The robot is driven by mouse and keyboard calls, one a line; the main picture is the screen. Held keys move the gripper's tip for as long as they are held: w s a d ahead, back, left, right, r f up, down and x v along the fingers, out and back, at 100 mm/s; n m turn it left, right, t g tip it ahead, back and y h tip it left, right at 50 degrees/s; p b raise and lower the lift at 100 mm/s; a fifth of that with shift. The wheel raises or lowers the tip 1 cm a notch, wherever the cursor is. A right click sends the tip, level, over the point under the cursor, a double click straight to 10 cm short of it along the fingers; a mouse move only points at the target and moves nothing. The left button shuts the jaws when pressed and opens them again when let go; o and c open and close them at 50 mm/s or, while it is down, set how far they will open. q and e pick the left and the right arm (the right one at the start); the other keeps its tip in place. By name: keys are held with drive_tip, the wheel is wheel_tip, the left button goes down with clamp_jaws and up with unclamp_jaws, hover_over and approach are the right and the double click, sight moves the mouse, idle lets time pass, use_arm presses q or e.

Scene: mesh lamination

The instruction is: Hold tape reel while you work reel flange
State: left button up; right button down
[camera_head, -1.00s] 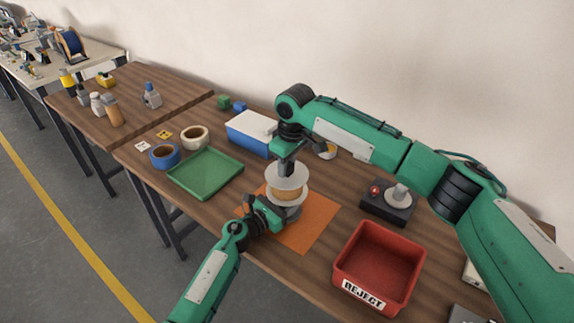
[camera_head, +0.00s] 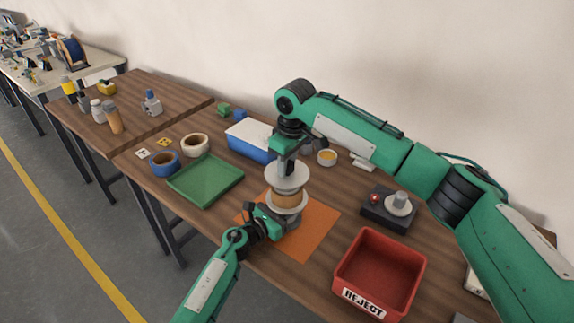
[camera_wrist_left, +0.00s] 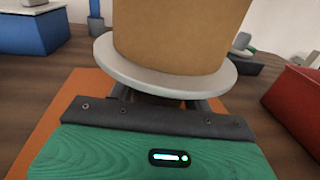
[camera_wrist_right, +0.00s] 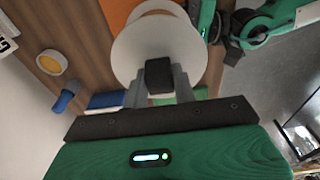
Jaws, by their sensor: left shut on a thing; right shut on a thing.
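The tape reel stands upright above the orange mat (camera_head: 316,222) in the head view. Its tan core (camera_head: 287,200) lies between pale discs, and the upper disc is the reel flange (camera_head: 288,178). My right gripper (camera_head: 287,166) comes down from above; its wrist view shows it shut on a dark square knob (camera_wrist_right: 159,76) at the centre of the white flange (camera_wrist_right: 135,52). My left gripper (camera_head: 284,222) is shut at the reel's foot. In the left wrist view the core (camera_wrist_left: 180,35) and pale lower disc (camera_wrist_left: 120,72) hide what its fingers hold.
The red reject bin (camera_head: 345,272) stands at the front right. A dark fixture (camera_head: 378,212) with a grey post sits behind it. The green tray (camera_head: 205,181), blue tape roll (camera_head: 165,162) and white-lidded blue box (camera_head: 249,143) lie to the left.

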drive_tip(key=shift+r, duration=2.1)
use_arm(q)
drive_tip(key=o, duration=1.4)
drive_tip(key=shift+o, duration=0.2)
